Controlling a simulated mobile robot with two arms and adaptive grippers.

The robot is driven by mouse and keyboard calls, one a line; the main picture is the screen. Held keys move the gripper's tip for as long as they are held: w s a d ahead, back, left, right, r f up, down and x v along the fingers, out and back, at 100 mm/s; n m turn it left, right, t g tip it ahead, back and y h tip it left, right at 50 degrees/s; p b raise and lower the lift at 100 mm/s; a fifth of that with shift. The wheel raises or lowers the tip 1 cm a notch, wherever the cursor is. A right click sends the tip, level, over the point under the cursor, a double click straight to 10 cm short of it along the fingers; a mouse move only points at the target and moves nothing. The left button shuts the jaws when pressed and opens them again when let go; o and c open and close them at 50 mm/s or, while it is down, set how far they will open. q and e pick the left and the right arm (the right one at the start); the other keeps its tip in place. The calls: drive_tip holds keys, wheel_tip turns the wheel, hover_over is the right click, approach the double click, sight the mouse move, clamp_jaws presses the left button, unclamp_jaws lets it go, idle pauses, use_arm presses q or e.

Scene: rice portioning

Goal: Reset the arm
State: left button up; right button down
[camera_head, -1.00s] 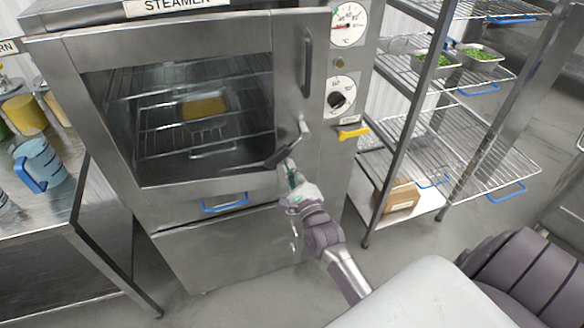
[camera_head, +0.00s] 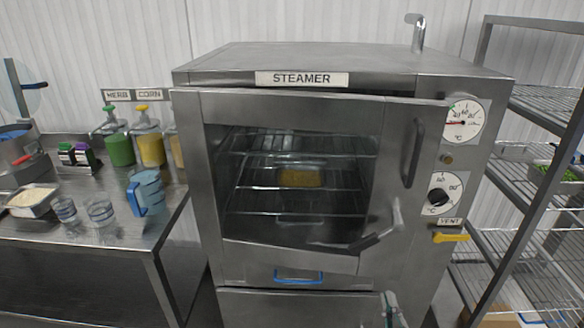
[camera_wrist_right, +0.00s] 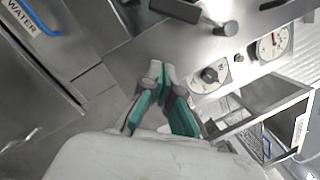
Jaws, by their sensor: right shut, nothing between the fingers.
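My right gripper (camera_head: 390,300) is at the bottom edge of the head view, in front of the lower part of the steamer (camera_head: 310,68). In the right wrist view, the gripper (camera_wrist_right: 160,75) has its green-padded fingers brought together at the tips with nothing between them. The steamer's door (camera_head: 230,250) has a glass window and a handle (camera_head: 413,152) on its right side. The gripper is below the door and apart from the handle. My left gripper is not in view.
A yellow tray (camera_head: 300,178) sits on a rack inside the steamer. A wire shelf (camera_head: 545,107) stands at the right. A counter (camera_head: 120,235) at the left holds a blue jug (camera_head: 150,190), cups and dispensers (camera_head: 150,148).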

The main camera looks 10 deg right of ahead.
drive_tip(key=s+a+f+n+g+y, duration=0.15)
drive_tip(key=s+f+n+g, duration=0.35)
drive_tip(key=f, duration=0.7)
drive_tip(key=s+a+f+n+g+y, duration=0.1)
drive_tip(key=s+a+f+n, duration=0.15)
drive_tip(key=f+n, duration=0.6)
drive_tip(key=s+a+f+n+g+y, duration=0.2)
drive_tip(key=s+a+f+n+g, duration=0.15)
drive_tip(key=f, duration=1.05)
drive_tip(key=s+f+n+g, duration=0.4)
drive_tip(key=s+f+n, duration=0.3)
drive_tip(key=s, duration=0.6)
drive_tip(key=s+d+f+n+g+h, duration=0.1)
drive_tip(key=s+f+n+g, duration=0.4)
drive_tip(key=s, duration=0.9)
wheel_tip(320, 180, down, 5)
drive_tip(key=shift+d+r+n, duration=0.2)
drive_tip(key=shift+d+n, duration=0.1)
drive_tip(key=shift+n, duration=0.9)
